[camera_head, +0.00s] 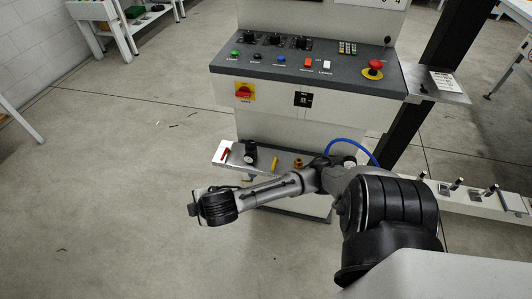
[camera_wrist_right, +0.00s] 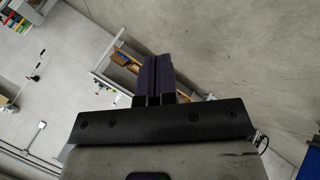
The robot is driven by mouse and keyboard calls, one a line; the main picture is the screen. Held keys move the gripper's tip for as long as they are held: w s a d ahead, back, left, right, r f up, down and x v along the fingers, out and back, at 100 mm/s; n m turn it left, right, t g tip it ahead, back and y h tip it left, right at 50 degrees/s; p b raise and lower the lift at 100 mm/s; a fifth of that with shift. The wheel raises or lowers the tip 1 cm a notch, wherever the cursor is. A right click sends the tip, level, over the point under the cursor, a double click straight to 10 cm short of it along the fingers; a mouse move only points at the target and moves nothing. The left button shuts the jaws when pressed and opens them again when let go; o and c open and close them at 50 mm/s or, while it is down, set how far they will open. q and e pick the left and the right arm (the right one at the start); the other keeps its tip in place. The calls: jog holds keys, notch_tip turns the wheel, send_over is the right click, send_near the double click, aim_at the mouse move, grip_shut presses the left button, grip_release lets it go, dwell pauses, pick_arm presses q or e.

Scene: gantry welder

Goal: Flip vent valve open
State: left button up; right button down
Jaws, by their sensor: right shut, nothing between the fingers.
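A low grey shelf (camera_head: 262,157) on the front of the machine carries small fittings. A red lever (camera_head: 225,154) stands at its left end and a yellow lever (camera_head: 275,163) near its middle. I cannot tell which is the vent valve. My right gripper (camera_head: 192,210) is left of and nearer than the shelf, touching nothing. In the right wrist view the fingers (camera_wrist_right: 154,77) are pressed together and empty, with floor and distant benches behind them; no lever shows there. My left gripper is not in view.
Above the shelf is a control console (camera_head: 308,72) with buttons and a red emergency stop (camera_head: 375,66). A black round fitting (camera_head: 250,151), a brass fitting (camera_head: 298,163) and a blue hose (camera_head: 352,145) sit by the levers. My right forearm passes before the shelf.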

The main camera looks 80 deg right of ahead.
jog(key=d+r+m+g+h+p, duration=0.1)
jog(key=d+r+g+p, duration=0.15)
jog(key=d, duration=0.85)
jog(key=d+r+m+g+h+p, duration=0.1)
jog(key=d+r+g+h+p, duration=0.2)
jog(key=d, duration=0.8)
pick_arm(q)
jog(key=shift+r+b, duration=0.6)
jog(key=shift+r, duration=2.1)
pick_arm(e)
jog(key=m+g+y, duration=0.6)
jog(key=g+y, duration=0.1)
jog(key=y, duration=0.1)
send_near(274, 164)
jog(key=shift+w+a+r, duration=0.1)
jog(key=shift+w+r, duration=0.3)
jog(key=shift+w, duration=0.35)
jog(key=shift+w+a+r, duration=0.1)
jog(key=shift+w+r, duration=0.3)
jog(key=shift+w, duration=0.3)
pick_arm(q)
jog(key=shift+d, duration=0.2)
pick_arm(e)
jog(key=shift+d+n, duration=0.1)
jog(key=shift+n, duration=0.2)
